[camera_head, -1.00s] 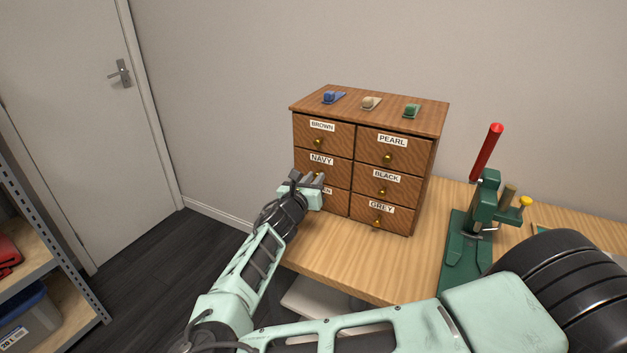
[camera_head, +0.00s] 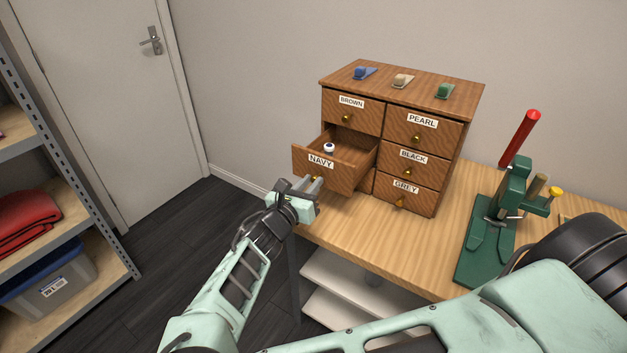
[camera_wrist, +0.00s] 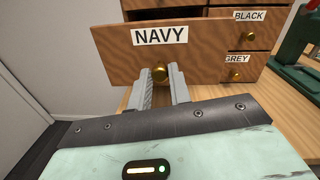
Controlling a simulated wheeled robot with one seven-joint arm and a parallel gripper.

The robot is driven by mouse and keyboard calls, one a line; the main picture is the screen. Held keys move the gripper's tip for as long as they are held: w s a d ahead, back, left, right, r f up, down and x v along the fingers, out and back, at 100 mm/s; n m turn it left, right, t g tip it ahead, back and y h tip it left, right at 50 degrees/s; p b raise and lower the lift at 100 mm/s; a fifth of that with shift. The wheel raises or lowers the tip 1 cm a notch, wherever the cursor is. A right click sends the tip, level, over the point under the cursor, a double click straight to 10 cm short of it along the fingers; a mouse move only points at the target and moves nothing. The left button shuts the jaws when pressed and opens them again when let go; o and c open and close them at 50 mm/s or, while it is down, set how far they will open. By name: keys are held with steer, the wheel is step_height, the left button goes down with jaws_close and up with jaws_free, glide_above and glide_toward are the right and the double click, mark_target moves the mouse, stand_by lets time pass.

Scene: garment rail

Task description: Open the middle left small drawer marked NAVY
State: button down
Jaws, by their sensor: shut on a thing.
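The NAVY drawer (camera_head: 330,171) is the middle left one of a wooden cabinet (camera_head: 400,83). It is pulled well out, and a small white and dark blue round thing (camera_head: 329,148) shows inside it. My gripper (camera_head: 314,184) is at the drawer's front. In the wrist view its two fingers stand on either side of the brass knob (camera_wrist: 160,73), under the NAVY label (camera_wrist: 160,36), and it is shut on the knob. The lower left drawer is mostly hidden behind the open drawer and my gripper.
The BROWN (camera_head: 352,110), PEARL (camera_head: 422,130), BLACK (camera_head: 412,163) and GREY (camera_head: 405,194) drawers are shut. A green press with a red handle (camera_head: 519,138) stands right on the bench (camera_head: 372,248). A shelf rack (camera_head: 75,298) is at the left. Floor (camera_head: 190,225) left of the bench is clear.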

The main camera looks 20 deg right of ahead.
steer(key=c, duration=1.3)
jaws_free()
steer(key=shift+a, duration=0.1)
steer(key=b+v, duration=0.3)
steer(key=v, duration=1.4)
steer(key=shift+s+a, duration=0.1)
steer(key=s+d+f+m+g+y, duration=0.4)
steer(key=s+d+m+g, duration=0.35)
steer(key=s+g, duration=0.2)
steer(key=s+a+r+m+y, duration=0.1)
steer(key=s+r+m+y, duration=0.4)
steer(key=r+m, duration=0.1)
steer(key=s+a+r+m+g+y, duration=0.1)
steer(key=s+a+r+m+y, duration=0.1)
steer(key=s+r+m+y, duration=0.3)
step_height(320, 180, up, 5)
steer(key=shift+s+f+m+y, duration=0.2)
steer(key=shift+s+m+y, duration=0.2)
steer(key=shift+s+m, duration=0.3)
